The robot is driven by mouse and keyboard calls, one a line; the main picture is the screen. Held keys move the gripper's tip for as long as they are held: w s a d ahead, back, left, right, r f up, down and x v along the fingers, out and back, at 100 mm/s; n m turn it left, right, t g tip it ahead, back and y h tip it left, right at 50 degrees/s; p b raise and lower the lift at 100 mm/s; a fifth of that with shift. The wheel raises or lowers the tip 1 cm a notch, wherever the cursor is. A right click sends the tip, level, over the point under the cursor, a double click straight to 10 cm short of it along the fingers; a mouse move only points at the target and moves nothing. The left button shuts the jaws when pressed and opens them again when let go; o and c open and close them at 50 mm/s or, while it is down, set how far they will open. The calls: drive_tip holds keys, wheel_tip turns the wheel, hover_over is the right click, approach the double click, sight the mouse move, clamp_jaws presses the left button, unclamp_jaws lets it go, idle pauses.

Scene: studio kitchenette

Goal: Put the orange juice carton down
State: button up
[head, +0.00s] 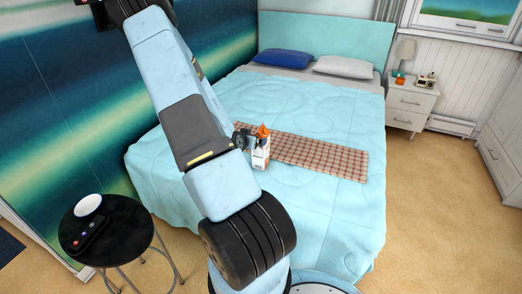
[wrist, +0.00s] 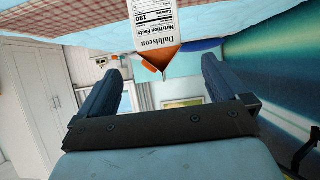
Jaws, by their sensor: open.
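The carton (head: 261,158), white with an orange top, stands on the light blue bed at the left end of a plaid runner (head: 320,158). In the wrist view the carton (wrist: 156,22) appears upside down, with a nutrition label and its peaked top pointing between my fingers. My gripper (head: 244,138) is beside the carton's upper part, mostly hidden behind my arm. In the wrist view my gripper (wrist: 166,64) is open, with clear gaps between both fingers and the carton.
The bed (head: 300,215) has a blue pillow (head: 282,58) and a white pillow (head: 345,66) at its head. A black round stool (head: 115,212) with a white bowl and a dark remote stands at left. A white nightstand (head: 408,104) stands at right. Floor on the right is clear.

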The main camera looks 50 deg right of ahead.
sight(260, 136)
drive_tip(key=x, duration=1.1)
drive_tip(key=shift+c, duration=0.4)
drive_tip(key=shift+w+r, duration=0.1)
clamp_jaws()
idle(0.4)
